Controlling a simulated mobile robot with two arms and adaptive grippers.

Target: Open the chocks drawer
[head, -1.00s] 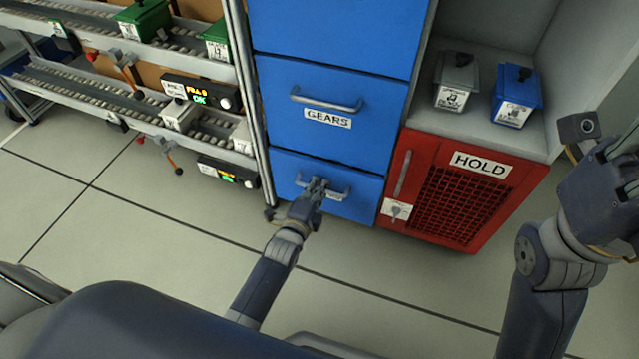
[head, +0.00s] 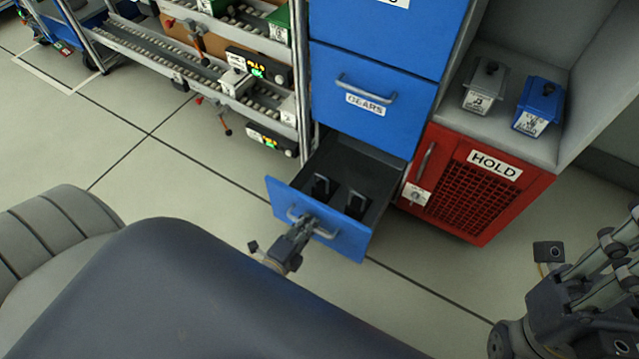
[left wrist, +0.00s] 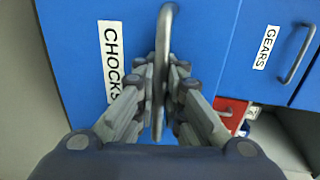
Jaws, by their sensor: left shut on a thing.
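The chocks drawer (head: 350,238) is the bottom blue drawer of the cabinet. In the head view it stands pulled out, with two dark chocks (head: 322,187) inside. Its grey bar handle (head: 325,234) is on the front. In the left wrist view the drawer front (left wrist: 75,60) bears the label CHOCKS (left wrist: 110,60). My left gripper (head: 301,230) is shut on the handle, and the handle (left wrist: 162,60) runs between the fingers in the left wrist view (left wrist: 160,90). My right gripper (head: 610,250) is at the right edge, away from the drawer, its fingers spread.
The GEARS drawer (head: 371,101) above is shut. A roller rack (head: 160,55) stands at the left. Floor is clear in front.

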